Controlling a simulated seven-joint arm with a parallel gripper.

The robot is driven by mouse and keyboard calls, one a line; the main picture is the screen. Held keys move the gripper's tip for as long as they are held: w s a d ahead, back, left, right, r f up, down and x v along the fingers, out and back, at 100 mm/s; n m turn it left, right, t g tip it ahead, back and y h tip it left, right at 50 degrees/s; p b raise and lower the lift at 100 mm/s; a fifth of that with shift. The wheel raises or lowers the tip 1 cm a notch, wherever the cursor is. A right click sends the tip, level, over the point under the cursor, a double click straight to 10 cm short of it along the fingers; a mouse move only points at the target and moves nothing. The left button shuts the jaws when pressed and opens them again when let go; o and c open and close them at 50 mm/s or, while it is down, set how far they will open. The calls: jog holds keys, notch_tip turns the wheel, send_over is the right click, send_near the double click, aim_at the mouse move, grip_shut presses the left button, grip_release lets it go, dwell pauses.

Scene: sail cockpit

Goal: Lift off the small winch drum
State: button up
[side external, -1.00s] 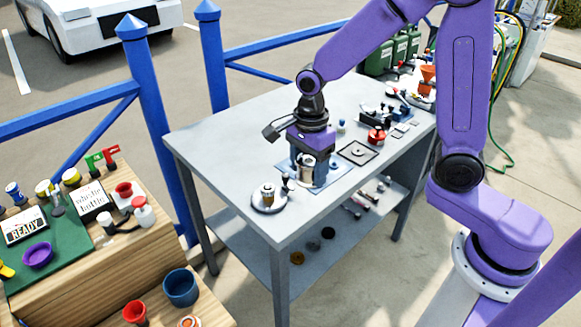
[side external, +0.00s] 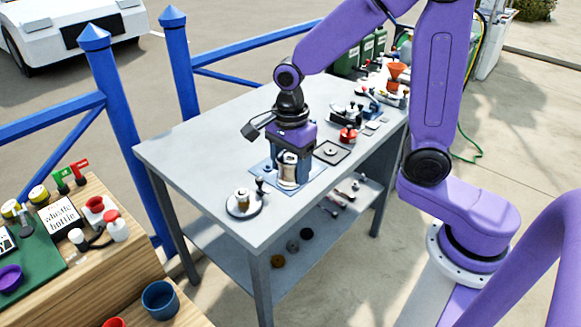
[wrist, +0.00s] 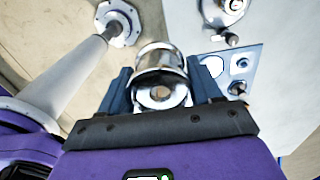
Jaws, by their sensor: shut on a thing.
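The small winch drum is a shiny silver cylinder (side external: 288,172) at the middle of the near half of the table. My gripper (side external: 290,160) points down over it and is shut on it. In the wrist view the drum (wrist: 160,60) sits between my two blue fingers (wrist: 160,88), its round end with a central hole facing the camera. A blue mat (side external: 310,178) lies under the drum in the side view. I cannot tell how large the gap below the drum is.
A round silver dish (side external: 240,212) with a brass-toned part stands near the table's front, beside a small dark-knobbed piece (side external: 260,184). The table's left part (side external: 190,150) is clear.

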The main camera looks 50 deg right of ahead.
aim_at(290, 158)
jog(key=shift+r, duration=2.35)
